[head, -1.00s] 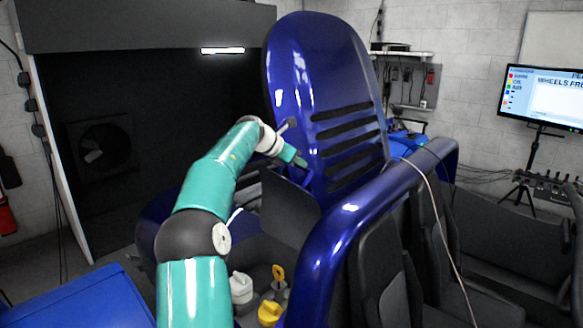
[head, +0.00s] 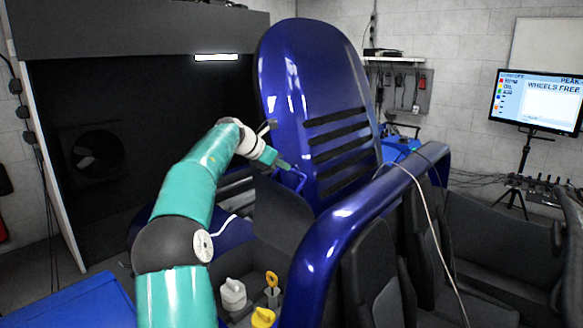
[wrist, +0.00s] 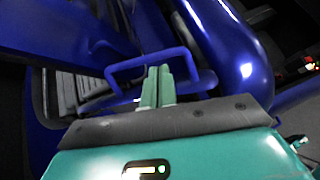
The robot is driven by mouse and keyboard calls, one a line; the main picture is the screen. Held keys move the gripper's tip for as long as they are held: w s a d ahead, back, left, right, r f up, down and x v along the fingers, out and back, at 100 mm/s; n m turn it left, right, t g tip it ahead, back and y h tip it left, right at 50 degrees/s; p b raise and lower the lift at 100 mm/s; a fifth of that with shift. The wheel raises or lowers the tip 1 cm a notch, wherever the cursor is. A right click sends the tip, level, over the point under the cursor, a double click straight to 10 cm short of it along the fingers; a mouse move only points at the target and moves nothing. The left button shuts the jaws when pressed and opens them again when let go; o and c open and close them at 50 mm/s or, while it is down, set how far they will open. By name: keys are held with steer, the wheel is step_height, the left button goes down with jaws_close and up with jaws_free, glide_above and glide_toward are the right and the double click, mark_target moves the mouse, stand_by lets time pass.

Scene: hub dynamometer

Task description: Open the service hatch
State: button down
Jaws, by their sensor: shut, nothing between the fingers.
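The service hatch (head: 310,75) is a large glossy blue panel with dark louvre slots. It stands raised, nearly upright, above the open engine bay. A blue loop handle (head: 301,183) sits at its lower left edge, and a blue loop handle (wrist: 146,62) also shows in the wrist view. My gripper (head: 289,167) is beside the handle on its left. In the wrist view my gripper's green fingers (wrist: 157,72) are pressed together and empty, in front of the loop. I cannot tell whether they touch it.
A white cap (head: 232,293), a yellow cap (head: 263,317) and a yellow ring-topped dipstick (head: 271,279) are in the bay below my arm. A blue body rail (head: 335,235) and dark seats (head: 375,270) are to the right. A monitor (head: 540,100) stands far right.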

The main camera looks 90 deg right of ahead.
steer(key=w+a+r, duration=0.1)
steer(key=w+r, duration=0.2)
steer(key=r, duration=0.6)
steer(key=shift+w+a, duration=0.3)
steer(key=shift+a, duration=0.05)
